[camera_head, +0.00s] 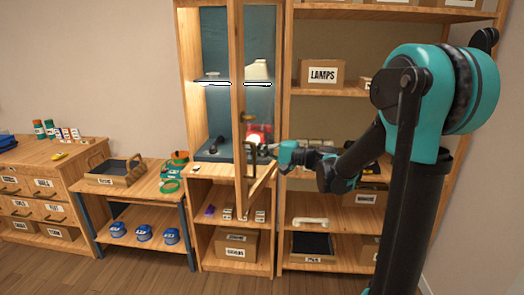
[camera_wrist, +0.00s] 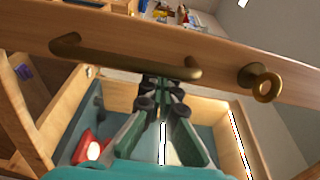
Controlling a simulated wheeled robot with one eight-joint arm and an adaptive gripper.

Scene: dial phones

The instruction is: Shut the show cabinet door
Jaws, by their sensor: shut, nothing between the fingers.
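The show cabinet (camera_head: 187,60) is a tall wooden case with a dark blue interior. Its glazed door (camera_head: 238,60) stands open, swung out towards me from the right side. My gripper (camera_head: 267,150) is shut and empty, on the right side of the door in the head view. In the wrist view its fingertips (camera_wrist: 162,82) overlap the handle bar; I cannot tell whether they touch it.
A red object (camera_head: 257,134) and a dark handset (camera_head: 214,145) are inside the cabinet. Open shelves with boxes, one a lamps box (camera_head: 320,74), stand close on the right. A low table (camera_head: 122,191) stands left. The floor (camera_head: 110,275) in front is clear.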

